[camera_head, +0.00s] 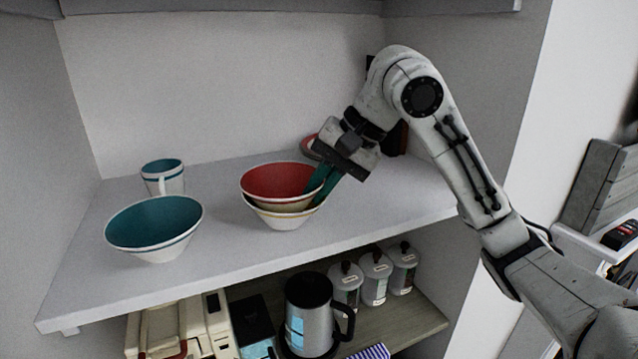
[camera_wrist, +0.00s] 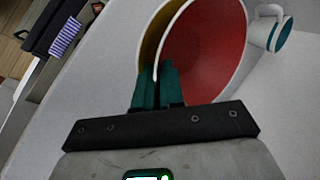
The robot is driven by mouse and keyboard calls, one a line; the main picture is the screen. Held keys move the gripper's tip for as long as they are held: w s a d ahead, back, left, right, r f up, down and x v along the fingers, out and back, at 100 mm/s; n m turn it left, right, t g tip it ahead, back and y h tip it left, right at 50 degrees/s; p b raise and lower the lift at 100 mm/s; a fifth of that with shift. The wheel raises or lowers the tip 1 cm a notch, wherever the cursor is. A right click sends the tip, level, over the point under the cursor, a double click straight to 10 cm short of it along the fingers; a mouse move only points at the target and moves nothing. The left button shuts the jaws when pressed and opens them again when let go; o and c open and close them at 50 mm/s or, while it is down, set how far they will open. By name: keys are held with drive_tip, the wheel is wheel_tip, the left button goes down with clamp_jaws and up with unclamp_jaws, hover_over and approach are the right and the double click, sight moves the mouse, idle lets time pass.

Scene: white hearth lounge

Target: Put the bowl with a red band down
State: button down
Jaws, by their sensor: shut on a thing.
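The bowl with a red band (camera_head: 280,180) has a red inside and a white outside. It sits nested in a second bowl with a yellowish inside (camera_head: 283,218) on the white shelf (camera_head: 350,220). Whether it rests on that bowl or hangs just above it I cannot tell. My gripper (camera_head: 322,182) comes from the right, its teal fingers shut on the right-hand rim of the red bowl. In the wrist view the fingers (camera_wrist: 157,82) straddle the rim, between the red inside (camera_wrist: 205,45) and the lower bowl's yellow inside (camera_wrist: 153,40).
A teal-lined bowl (camera_head: 155,224) and a white mug with a teal band (camera_head: 163,176) stand on the left of the shelf. A reddish round item (camera_head: 309,146) is partly hidden behind my gripper. Free room lies at the shelf's right front. A metal jug (camera_head: 308,310) and canisters stand below.

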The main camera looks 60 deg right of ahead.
drive_tip(key=c, duration=1.2)
unclamp_jaws()
drive_tip(key=shift+f, duration=0.2)
drive_tip(key=shift+c, duration=0.2)
drive_tip(key=shift+r, duration=0.1)
drive_tip(key=b+v, duration=0.1)
drive_tip(key=v, duration=1.1)
